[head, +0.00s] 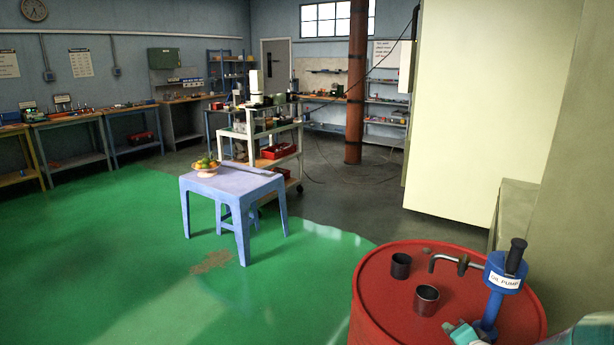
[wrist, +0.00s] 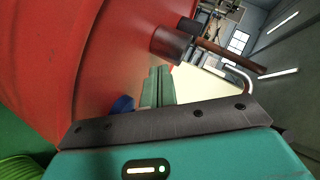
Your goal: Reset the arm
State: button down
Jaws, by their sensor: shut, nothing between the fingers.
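My gripper (wrist: 160,72) shows in the wrist view with its teal fingers together and nothing between them. A teal part of my arm's end (head: 464,332) also shows at the bottom right of the head view, low beside the blue oil pump (head: 497,290). The pump stands on the red drum (head: 385,312), and its grey spout points left. In the wrist view the red drum (wrist: 60,60) fills the left side, the spout (wrist: 240,78) shows at right, and a bit of blue (wrist: 122,104) lies beside the fingers. I cannot tell whether the gripper touches anything.
Two dark metal cups (head: 400,266) (head: 427,299) stand on the drum. A lilac table (head: 235,185) with a fruit bowl (head: 205,170) stands ahead, before a white cart (head: 290,140). A cream panel (head: 480,110) rises behind the drum. Green floor is open at left.

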jog(key=s+a+r+n+g+h, duration=0.5)
jog(key=s+a+r, duration=0.4)
jog(key=r, duration=0.4)
jog(key=s+a+r+n+g+y, duration=0.1)
jog(key=s+a+r+n+y, duration=0.1)
jog(key=s+a, duration=0.3)
jog(key=s+a+r+n+g+y, duration=0.1)
jog(key=s+a+n, duration=0.3)
jog(key=s, duration=0.7)
jog(key=shift+s+a+r+g+y, duration=0.15)
jog(key=shift+a+r+g+y, duration=0.35)
jog(key=shift+a, duration=0.5)
